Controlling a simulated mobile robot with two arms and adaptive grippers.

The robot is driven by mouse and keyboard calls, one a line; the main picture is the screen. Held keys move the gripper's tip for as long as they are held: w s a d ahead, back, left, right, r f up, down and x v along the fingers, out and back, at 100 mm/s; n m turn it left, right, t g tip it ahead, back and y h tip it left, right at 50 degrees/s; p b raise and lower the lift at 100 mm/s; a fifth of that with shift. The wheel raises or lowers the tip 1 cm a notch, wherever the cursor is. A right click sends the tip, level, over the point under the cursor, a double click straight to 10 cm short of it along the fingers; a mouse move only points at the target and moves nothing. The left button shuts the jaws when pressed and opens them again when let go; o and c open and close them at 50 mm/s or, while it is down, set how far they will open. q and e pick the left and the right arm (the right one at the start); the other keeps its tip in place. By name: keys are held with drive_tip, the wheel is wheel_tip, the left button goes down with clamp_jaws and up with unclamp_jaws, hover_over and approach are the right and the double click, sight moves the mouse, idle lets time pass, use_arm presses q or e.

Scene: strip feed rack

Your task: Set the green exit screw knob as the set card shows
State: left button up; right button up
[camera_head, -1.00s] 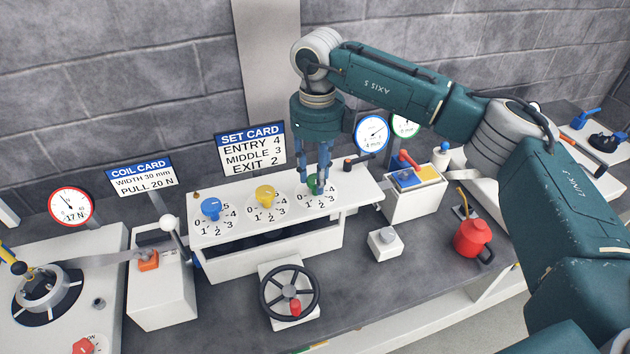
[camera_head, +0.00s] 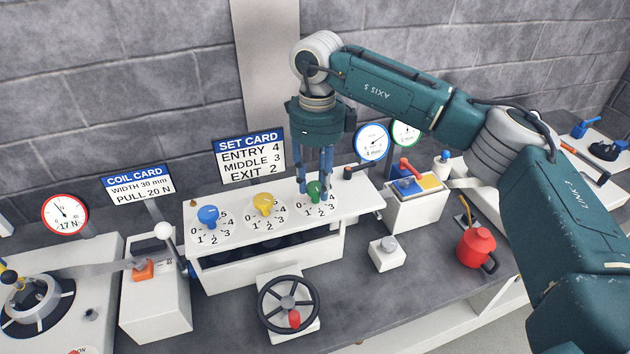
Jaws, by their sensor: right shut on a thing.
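The green exit screw knob (camera_head: 314,191) stands on the right dial of the white rack top. My right gripper (camera_head: 314,187) comes down from above and is shut on it, one finger on each side. The fingers hide part of the knob, and I cannot read which number it points at. The set card (camera_head: 249,154) behind the rack reads ENTRY 4, MIDDLE 3, EXIT 2. My left gripper is not in view.
A blue knob (camera_head: 208,215) and a yellow knob (camera_head: 263,204) stand on the dials to the left. A black handwheel (camera_head: 289,303) is in front of the rack. A red can (camera_head: 476,246) stands at right. A ball-topped lever (camera_head: 164,231) rises at left.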

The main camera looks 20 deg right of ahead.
drive_tip(key=shift+s+d+f, duration=0.15)
drive_tip(key=shift+d+f, duration=0.05)
drive_tip(key=shift+d, duration=0.05)
drive_tip(key=o, duration=1)
drive_tip(key=shift+o, duration=0.6)
drive_tip(key=shift+d+r, duration=0.15)
drive_tip(key=shift+d, duration=0.05)
drive_tip(key=shift+r, duration=0.1)
drive_tip(key=shift+a+r, duration=0.15)
drive_tip(key=shift+r, duration=0.2)
wheel_tip(320, 180, up, 11)
